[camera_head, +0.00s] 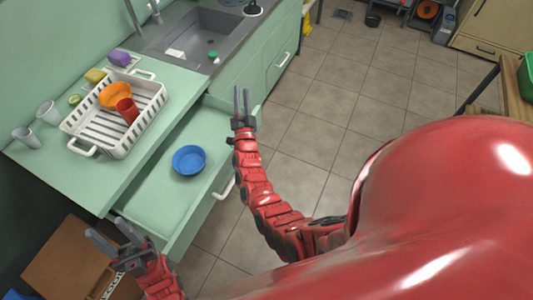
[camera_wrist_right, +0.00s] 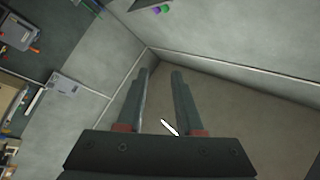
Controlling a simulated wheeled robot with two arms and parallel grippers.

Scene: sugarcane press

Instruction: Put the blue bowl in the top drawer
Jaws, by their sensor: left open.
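The blue bowl (camera_head: 189,160) sits upright inside the pulled-out top drawer (camera_head: 150,195) of the green counter, near the drawer's front side. My left gripper (camera_head: 112,236) is open and empty near the drawer's lower-left front corner, apart from the bowl. My right gripper (camera_head: 243,101) is open and empty, raised beyond the drawer's far front corner. In the right wrist view its two fingers (camera_wrist_right: 160,85) are apart with nothing between them.
A white dish rack (camera_head: 150,95) on the counter holds an orange bowl (camera_head: 115,95) and a red cup (camera_head: 127,110). A sink (camera_head: 205,45) lies behind. A cardboard box (camera_head: 70,260) is at lower left.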

